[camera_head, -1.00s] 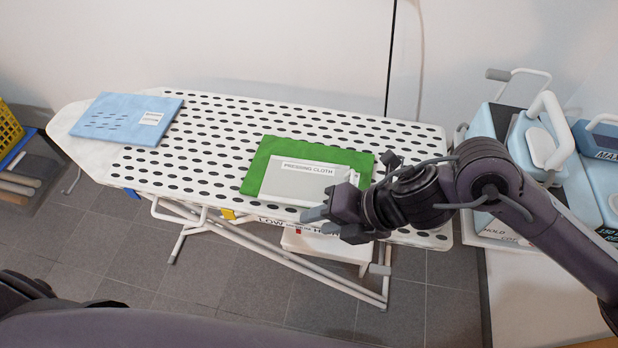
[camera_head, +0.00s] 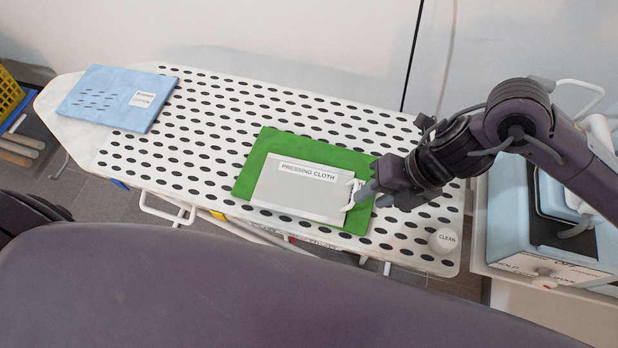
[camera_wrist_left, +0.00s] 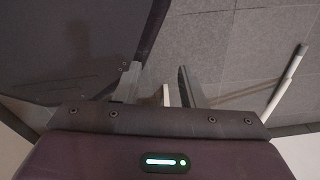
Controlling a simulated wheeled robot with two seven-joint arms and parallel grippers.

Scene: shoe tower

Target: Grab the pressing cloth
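The pressing cloth (camera_head: 297,189) is a flat light-grey panel labelled "PRESSING CLOTH", with a white handle (camera_head: 352,194) at its right end. It lies on a green cloth (camera_head: 248,178) on the dotted ironing board (camera_head: 205,118). My right gripper (camera_head: 363,191) is at the handle, its fingertips overlapping it in the head view. The dark wrist hides part of the fingers, and I cannot tell whether they touch or close on the handle. My left gripper (camera_wrist_left: 160,84) shows in the left wrist view, fingers apart and empty, over the grey floor.
A folded blue cloth (camera_head: 118,97) labelled "COTTON" lies at the board's left end. A round white piece marked "CLEAN" (camera_head: 443,240) sits at its right front corner. A blue iron-like appliance (camera_head: 520,215) stands to the right. A yellow basket (camera_head: 8,95) is at the far left.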

